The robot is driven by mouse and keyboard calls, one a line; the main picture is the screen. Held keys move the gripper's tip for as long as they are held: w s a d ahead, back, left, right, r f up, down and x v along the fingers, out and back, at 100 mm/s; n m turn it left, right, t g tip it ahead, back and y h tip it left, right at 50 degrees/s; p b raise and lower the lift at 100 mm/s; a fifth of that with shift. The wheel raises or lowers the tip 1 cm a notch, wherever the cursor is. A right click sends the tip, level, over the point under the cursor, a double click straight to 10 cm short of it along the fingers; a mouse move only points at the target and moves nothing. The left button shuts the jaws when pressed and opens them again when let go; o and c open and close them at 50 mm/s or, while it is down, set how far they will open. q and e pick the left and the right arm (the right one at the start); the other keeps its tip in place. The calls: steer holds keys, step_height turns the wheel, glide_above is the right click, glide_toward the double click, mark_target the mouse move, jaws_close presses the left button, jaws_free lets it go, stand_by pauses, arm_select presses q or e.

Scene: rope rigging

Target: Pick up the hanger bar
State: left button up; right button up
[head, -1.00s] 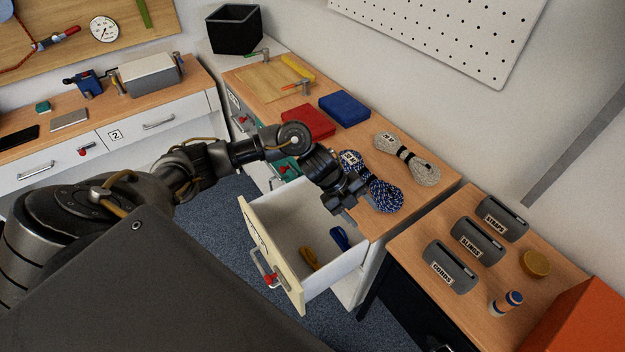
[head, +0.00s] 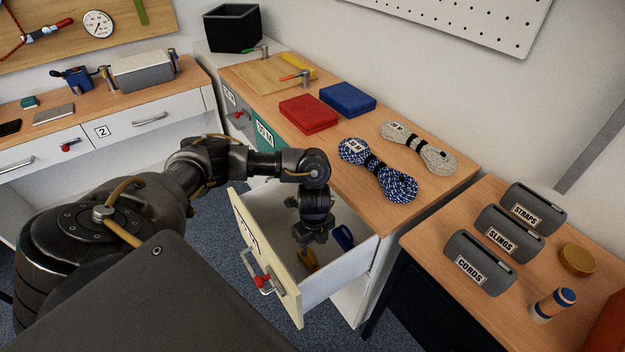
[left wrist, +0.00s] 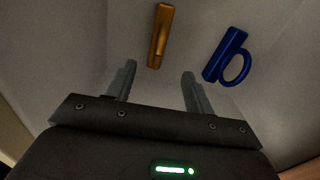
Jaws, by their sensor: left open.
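The open drawer (head: 343,281) holds two small pieces, and I cannot tell for sure which is the hanger bar. One is a narrow gold bar-like piece (left wrist: 160,36), partly hidden by my gripper in the head view (head: 309,262). The other is a blue piece with a ring (left wrist: 228,57), which also shows in the head view (head: 343,237). My left gripper (head: 314,240) points down into the drawer, open and empty. In the left wrist view its fingers (left wrist: 159,72) are apart, and the gold piece lies just beyond them. My right gripper is not in view.
A blue-white rope coil (head: 377,170) and a grey rope coil (head: 418,147) lie on the bench above the drawer. Red (head: 308,113) and blue (head: 347,99) boxes stand behind. Labelled grey holders (head: 481,263) stand on the right bench. The drawer walls surround my gripper closely.

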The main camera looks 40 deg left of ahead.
arm_select(q)
glide_above(312, 262)
steer(key=shift+w+d+f+b, duration=0.1)
steer(key=shift+f+b, duration=0.1)
steer(key=shift+f, duration=1.2)
steer(key=shift+w+f+b, duration=0.1)
steer(key=shift+f+b, duration=0.1)
steer(key=shift+f, duration=1.15)
steer(key=shift+s+f, duration=0.15)
steer(key=shift+f, duration=2.45)
steer(key=shift+c, duration=0.2)
jaws_close()
step_height(312, 262, up, 10)
steer(key=shift+r+p, duration=0.1)
steer(key=shift+p, duration=0.4)
